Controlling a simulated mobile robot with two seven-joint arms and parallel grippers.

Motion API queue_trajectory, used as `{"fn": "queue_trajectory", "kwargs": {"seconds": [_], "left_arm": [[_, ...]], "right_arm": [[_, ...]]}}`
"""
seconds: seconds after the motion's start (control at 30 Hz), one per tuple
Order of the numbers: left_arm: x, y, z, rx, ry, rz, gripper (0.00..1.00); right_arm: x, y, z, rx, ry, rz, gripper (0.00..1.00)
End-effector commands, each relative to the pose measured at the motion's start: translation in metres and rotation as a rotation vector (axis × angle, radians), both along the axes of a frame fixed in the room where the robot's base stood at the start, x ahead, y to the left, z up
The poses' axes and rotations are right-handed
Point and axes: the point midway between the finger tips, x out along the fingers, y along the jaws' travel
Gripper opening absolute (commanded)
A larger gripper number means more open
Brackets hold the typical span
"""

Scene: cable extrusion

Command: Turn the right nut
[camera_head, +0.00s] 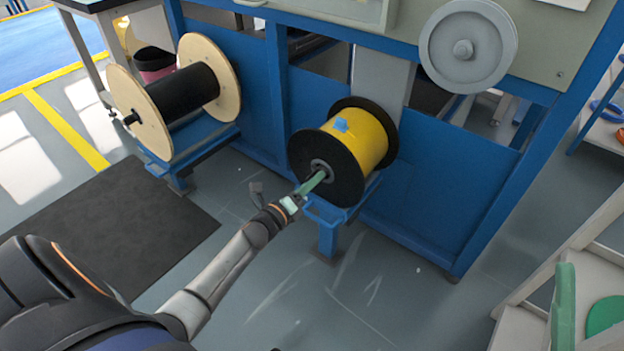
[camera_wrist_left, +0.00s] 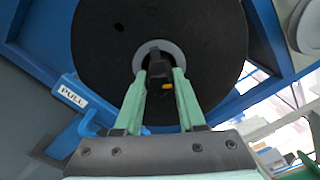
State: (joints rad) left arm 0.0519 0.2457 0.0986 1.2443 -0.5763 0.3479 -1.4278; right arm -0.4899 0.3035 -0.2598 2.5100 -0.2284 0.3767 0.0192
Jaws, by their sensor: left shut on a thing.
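The yellow cable spool (camera_head: 358,137) with black flanges sits on a blue stand. Its front flange (camera_wrist_left: 100,40) fills much of the left wrist view, with a grey hub ring (camera_wrist_left: 175,50) at the centre. The dark nut (camera_wrist_left: 158,58) sticks out of this hub. My left gripper (camera_head: 317,180) reaches the hub from the front. Its green fingers (camera_wrist_left: 160,78) lie on either side of the nut and are shut on it. In the head view the fingers mostly hide the nut.
A wooden-flanged spool with black cable (camera_head: 183,93) stands on the left. A blue handle labelled PULL (camera_wrist_left: 75,95) is beside the black flange. The blue machine frame (camera_head: 440,185) stands behind, with a grey wheel (camera_head: 467,45) above. The floor in front is clear.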

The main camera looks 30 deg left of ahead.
Motion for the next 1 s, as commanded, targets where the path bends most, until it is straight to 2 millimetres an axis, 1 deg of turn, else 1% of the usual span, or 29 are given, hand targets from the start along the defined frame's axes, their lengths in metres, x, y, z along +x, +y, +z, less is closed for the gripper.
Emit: {"fn": "queue_trajectory", "kwargs": {"seconds": [0.03, 1.0], "left_arm": [[-0.001, 0.000, 0.001, -0.047, 0.006, 0.000, 0.00], [-0.001, 0.000, 0.003, -0.964, 0.078, 0.001, 0.00]], "right_arm": [[0.000, 0.000, 0.004, 0.001, -0.002, 0.001, 0.71], [-0.002, -0.004, 0.039, 0.025, -0.010, 0.015, 0.71]]}}
